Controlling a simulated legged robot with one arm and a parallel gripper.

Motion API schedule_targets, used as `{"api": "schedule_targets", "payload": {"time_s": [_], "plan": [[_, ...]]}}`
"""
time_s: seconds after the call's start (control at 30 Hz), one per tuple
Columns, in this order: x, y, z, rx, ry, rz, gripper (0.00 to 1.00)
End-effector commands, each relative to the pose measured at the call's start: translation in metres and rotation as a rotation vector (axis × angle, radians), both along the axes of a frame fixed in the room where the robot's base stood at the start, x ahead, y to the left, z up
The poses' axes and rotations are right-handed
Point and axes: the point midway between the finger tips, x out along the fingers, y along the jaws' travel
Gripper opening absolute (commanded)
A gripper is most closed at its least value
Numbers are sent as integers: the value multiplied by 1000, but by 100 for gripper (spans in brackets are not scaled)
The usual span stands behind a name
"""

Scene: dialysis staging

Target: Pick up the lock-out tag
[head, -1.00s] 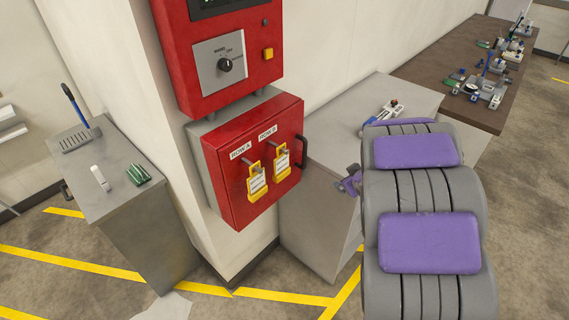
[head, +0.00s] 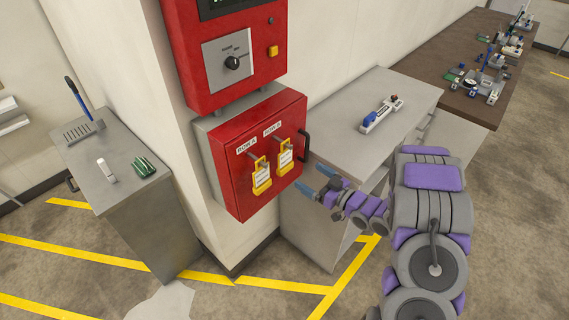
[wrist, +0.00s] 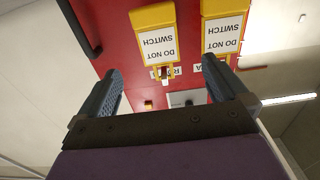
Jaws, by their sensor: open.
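Two yellow lock-out tags with white "DO NOT SWITCH" labels hang on the front of a red box. One hangs under the ROW A label (head: 262,178) and the other under the ROW B label (head: 285,158). In the wrist view the picture is upside down: the ROW B tag (wrist: 157,40) is at left and the ROW A tag (wrist: 224,35) at right. My gripper (head: 315,181) is open and empty, to the right of the box and apart from the tags. In the wrist view its fingers (wrist: 162,72) point toward the red face, with the ROW B tag roughly between them.
The red box (head: 235,195) has a dark handle (head: 305,148) at its right edge, close to my gripper. A red control panel (head: 200,70) is above. A grey cabinet (head: 350,95) with a small device stands behind. A left cabinet (head: 85,150) holds small items.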

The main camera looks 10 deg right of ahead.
Motion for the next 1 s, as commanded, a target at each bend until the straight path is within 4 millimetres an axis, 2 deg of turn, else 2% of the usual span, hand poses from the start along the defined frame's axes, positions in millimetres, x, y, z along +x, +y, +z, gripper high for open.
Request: {"api": "schedule_targets", "payload": {"time_s": [0.4, 0.53, 0.77, 1.0], "plan": [[57, 37, -1, 1, -1, -1, 100], [69, 47, -1, 1, 1, 0, 100], [78, 55, -1, -1, 1, -2, 100], [102, 74, -4, 0, 0, 0, 100]]}}
